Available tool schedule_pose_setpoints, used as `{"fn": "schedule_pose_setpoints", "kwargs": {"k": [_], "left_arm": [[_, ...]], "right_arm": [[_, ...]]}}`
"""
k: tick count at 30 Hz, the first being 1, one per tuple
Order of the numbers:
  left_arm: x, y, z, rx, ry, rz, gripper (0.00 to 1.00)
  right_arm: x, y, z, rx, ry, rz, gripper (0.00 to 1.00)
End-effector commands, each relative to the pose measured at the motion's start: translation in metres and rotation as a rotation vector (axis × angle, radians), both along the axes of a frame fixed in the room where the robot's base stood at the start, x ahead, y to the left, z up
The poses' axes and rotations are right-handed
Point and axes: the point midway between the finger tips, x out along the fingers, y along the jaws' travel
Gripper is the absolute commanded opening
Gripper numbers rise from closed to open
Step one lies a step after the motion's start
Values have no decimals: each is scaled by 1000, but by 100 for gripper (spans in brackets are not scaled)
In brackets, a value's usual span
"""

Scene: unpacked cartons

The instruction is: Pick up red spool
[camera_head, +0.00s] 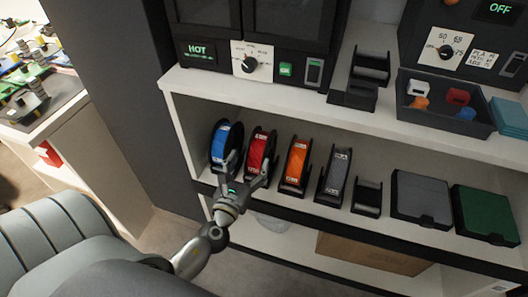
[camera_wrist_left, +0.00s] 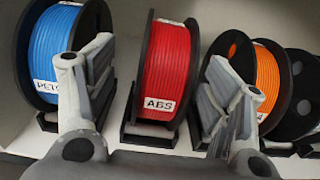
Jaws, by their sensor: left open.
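The red spool (camera_head: 259,152) stands upright in a black holder on the middle shelf, between the blue spool (camera_head: 222,141) and the orange spool (camera_head: 297,159). In the left wrist view the red spool (camera_wrist_left: 168,65) has a white ABS label and sits between the fingers of my left gripper (camera_wrist_left: 155,95). The fingers are apart, and the gripper appears to be in front of the spool and not closed on it. In the head view my left gripper (camera_head: 244,174) covers the lower part of the red spool. My right gripper is not in view.
A grey spool (camera_head: 335,172) and an empty black holder (camera_head: 367,195) stand to the right, then a dark grey box (camera_head: 420,198) and a green box (camera_head: 485,212). The upper shelf (camera_head: 280,96) is above the spools. The blue spool (camera_wrist_left: 55,55) and orange spool (camera_wrist_left: 255,75) flank the fingers closely.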

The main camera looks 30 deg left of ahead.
Motion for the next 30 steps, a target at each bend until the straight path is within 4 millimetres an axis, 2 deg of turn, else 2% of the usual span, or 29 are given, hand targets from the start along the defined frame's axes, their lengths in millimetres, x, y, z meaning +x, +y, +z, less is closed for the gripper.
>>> {"fn": "schedule_pose_setpoints", "kwargs": {"k": [8,18,27,30], "left_arm": [[20,3,1,-4,0,0,74],[62,7,1,-4,0,0,74],[66,8,0,-4,1,-1,74],[66,8,0,-4,1,-1,63]], "right_arm": [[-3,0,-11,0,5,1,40],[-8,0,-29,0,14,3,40],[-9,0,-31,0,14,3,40],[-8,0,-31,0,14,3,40]]}}
